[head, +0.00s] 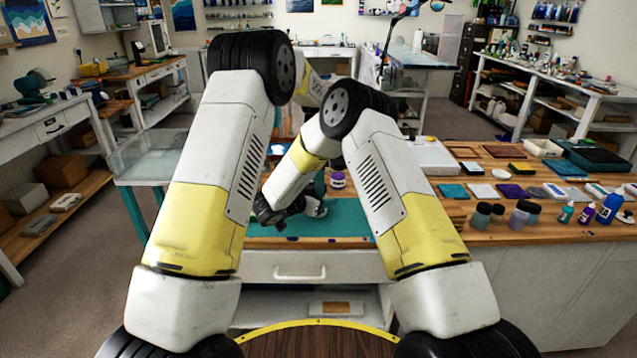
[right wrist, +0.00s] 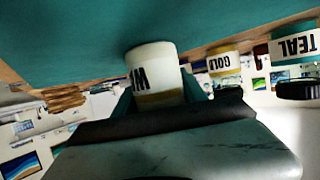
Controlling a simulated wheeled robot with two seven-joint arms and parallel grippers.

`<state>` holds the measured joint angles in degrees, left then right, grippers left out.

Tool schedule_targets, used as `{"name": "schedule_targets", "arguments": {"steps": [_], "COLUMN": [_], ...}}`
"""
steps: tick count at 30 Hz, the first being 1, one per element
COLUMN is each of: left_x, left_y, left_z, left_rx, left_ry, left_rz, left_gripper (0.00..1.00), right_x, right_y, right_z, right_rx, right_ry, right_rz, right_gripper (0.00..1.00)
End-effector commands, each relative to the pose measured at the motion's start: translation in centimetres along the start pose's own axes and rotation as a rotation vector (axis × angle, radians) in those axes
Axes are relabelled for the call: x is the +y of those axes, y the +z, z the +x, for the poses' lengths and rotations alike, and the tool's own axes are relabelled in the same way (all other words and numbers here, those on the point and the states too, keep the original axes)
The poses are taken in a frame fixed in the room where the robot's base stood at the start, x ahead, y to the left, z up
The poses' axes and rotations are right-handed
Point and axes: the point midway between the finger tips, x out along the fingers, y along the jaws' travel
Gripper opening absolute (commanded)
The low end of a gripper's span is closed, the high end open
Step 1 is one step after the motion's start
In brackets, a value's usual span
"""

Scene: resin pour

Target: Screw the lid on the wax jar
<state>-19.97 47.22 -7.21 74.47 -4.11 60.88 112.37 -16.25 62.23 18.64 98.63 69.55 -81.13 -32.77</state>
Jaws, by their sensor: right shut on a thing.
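A white jar with a partly hidden black label starting with "W" (right wrist: 153,62), seemingly the wax jar, is between the fingers of my right gripper (right wrist: 160,98) in the right wrist view, which is upside down. The gripper is shut on it, and the jar's base is against the teal mat (right wrist: 60,45). A yellowish band shows at its gripped end; I cannot make out a lid there. In the head view my right gripper (head: 312,210) is low over the mat (head: 345,222), small and partly hidden by my arm. My left gripper is hidden behind my arms.
A jar labelled gold (right wrist: 222,62) and a black-lidded teal jar (right wrist: 293,48) stand beyond the held jar. A purple-topped jar (head: 337,180) is at the mat's back. Dark-lidded jars (head: 482,214) and bottles (head: 609,208) stand on the right of the bench.

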Motion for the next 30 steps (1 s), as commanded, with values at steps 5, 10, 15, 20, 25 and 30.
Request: {"name": "schedule_targets", "arguments": {"steps": [5, 10, 15, 20, 25, 30], "left_x": [-0.1, -0.1, 0.0, 0.0, -0.1, -0.1], "left_y": [0.0, 0.0, -0.1, 0.0, 0.0, 0.0], "left_z": [0.0, -0.4, -2.5, -4.3, -4.5, -4.6], "left_rx": [0.0, 0.0, 0.001, 0.001, 0.0, 0.001], "left_ry": [-0.002, -0.001, 0.0, -0.001, -0.002, -0.002], "left_rz": [-0.001, -0.001, -0.001, -0.001, -0.001, -0.01], "left_gripper": [0.67, 0.67, 0.67, 0.67, 0.67, 0.63], "right_x": [0.0, 0.0, 0.0, 0.0, 0.0, 0.0], "right_y": [0.0, -0.1, 0.0, 0.0, 0.0, 0.0], "right_z": [0.0, 0.0, 0.1, 0.1, 0.0, 0.0], "right_rx": [0.001, 0.001, 0.0, 0.0, 0.0, 0.0], "right_ry": [0.0, 0.0, 0.001, 0.0, 0.0, 0.0], "right_rz": [0.0, 0.001, 0.0, 0.0, 0.0, 0.0], "right_gripper": [0.0, 0.0, 0.0, 0.0, 0.0, 0.0]}}
